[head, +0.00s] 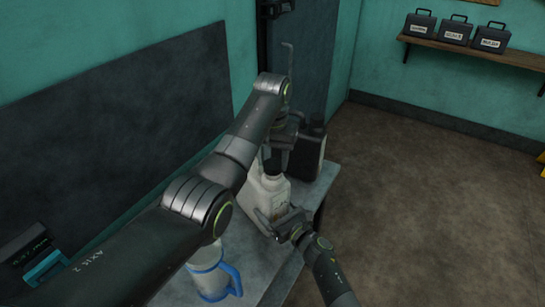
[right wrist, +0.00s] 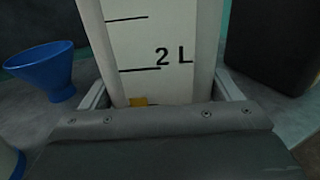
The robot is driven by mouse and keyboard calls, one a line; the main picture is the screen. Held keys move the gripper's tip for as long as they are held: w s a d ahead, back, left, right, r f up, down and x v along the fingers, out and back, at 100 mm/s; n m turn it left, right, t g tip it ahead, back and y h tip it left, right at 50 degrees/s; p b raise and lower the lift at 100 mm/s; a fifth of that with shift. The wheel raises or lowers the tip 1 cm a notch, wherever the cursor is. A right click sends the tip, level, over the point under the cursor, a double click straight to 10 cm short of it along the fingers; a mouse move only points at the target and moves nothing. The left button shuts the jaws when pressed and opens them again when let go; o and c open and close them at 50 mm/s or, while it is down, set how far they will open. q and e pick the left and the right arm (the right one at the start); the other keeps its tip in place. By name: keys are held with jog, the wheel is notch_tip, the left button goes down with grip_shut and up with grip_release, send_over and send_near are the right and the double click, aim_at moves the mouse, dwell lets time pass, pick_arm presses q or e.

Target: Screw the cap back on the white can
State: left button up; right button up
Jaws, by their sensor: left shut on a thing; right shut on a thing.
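The white can (head: 272,190) stands upright on the bench in the head view. In the right wrist view the white can (right wrist: 160,50) fills the middle, with a "2 L" mark and level lines. My right gripper (head: 287,222) is shut around its lower body, one finger on each side. My left gripper (head: 277,155) comes down over the top of the can and is shut at the neck. The cap is hidden by the left gripper and arm, so I cannot see how it sits on the neck.
A black can (head: 309,150) stands just behind the white one. A clear jug with a blue handle (head: 214,275) stands near the front of the grey bench (head: 262,262). A blue funnel (right wrist: 45,65) is left in the right wrist view. Floor right of the bench is clear.

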pick_arm(q)
jog(key=shift+f, duration=0.3)
pick_arm(e)
jog(key=c, duration=0.5)
pick_arm(q)
jog(key=m, duration=0.9)
jog(key=shift+d, duration=0.1)
jog(key=m, duration=0.4)
jog(key=shift+m, duration=0.3)
jog(key=m, duration=1.3)
jog(key=shift+m, duration=0.4)
jog(key=m, duration=0.6)
jog(key=shift+s+m, duration=0.1)
jog(key=shift+m, duration=0.3)
